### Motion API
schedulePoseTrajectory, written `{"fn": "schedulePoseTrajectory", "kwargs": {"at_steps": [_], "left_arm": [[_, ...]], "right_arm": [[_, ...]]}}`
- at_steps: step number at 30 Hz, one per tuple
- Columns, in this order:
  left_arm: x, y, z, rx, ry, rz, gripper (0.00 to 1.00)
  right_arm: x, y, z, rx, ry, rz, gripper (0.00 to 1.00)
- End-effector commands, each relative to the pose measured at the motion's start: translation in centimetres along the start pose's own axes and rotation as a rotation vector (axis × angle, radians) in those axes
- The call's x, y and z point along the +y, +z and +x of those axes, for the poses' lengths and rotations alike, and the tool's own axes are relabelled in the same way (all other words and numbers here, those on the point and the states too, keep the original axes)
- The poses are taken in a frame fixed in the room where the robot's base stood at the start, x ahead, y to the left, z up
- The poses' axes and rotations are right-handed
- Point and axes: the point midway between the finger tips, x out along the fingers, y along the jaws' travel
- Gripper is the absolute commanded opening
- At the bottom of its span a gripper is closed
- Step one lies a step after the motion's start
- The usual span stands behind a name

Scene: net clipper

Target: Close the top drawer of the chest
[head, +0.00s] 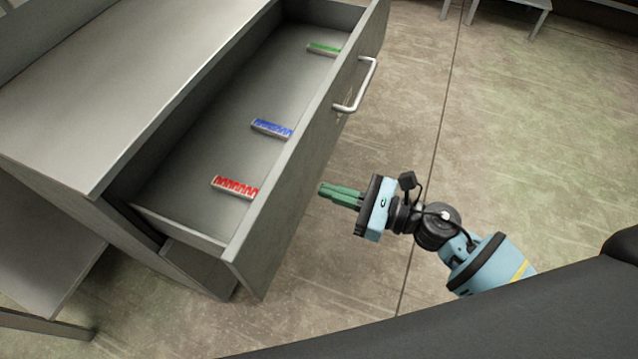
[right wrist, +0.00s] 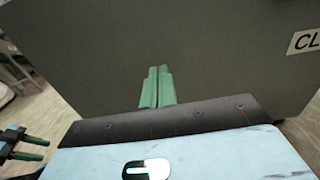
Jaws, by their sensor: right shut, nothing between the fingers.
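The grey chest (head: 130,70) has its top drawer (head: 215,110) pulled well out, its inside showing. The drawer front (head: 290,205) carries a pale bar handle (head: 365,88). My right gripper (head: 322,189) is shut and empty, with green fingers pointing at the outer face of the drawer front, near its lower end in the head view. In the right wrist view, the shut fingers (right wrist: 157,70) point at the drawer front (right wrist: 200,50); I cannot tell whether they touch it. My left gripper (right wrist: 48,141) shows at the left edge there, fingers apart.
In the drawer lie a red piece (head: 236,187), a blue piece (head: 272,128) and a green piece (head: 324,49). A label (right wrist: 305,42) is on the drawer front. The floor (head: 540,130) right of the drawer is clear. A pale table or stool (head: 515,5) stands at the far top.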

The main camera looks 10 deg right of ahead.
Motion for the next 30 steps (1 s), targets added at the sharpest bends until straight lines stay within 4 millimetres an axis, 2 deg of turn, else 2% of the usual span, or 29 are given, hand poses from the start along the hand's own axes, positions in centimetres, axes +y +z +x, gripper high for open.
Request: {"fn": "schedulePoseTrajectory", "kwargs": {"at_steps": [3, 9, 23, 30], "left_arm": [[0.0, -0.2, -0.2, 0.003, 0.0, -0.001, 0.44], [0.1, -0.3, -0.4, 0.005, 0.0, -0.002, 0.44], [0.1, -0.5, -0.4, 0.008, 0.0, -0.002, 0.44], [0.1, -0.3, -0.3, 0.006, 0.001, -0.002, 0.44]], "right_arm": [[0.0, 0.1, 1.7, -0.002, 0.001, 0.0, 0.0], [0.0, 0.0, 3.0, 0.001, 0.0, 0.0, 0.0], [0.0, -0.1, 3.3, 0.0, 0.0, 0.001, 0.0], [0.0, 0.0, 4.6, -0.002, 0.001, 0.002, 0.0]]}}
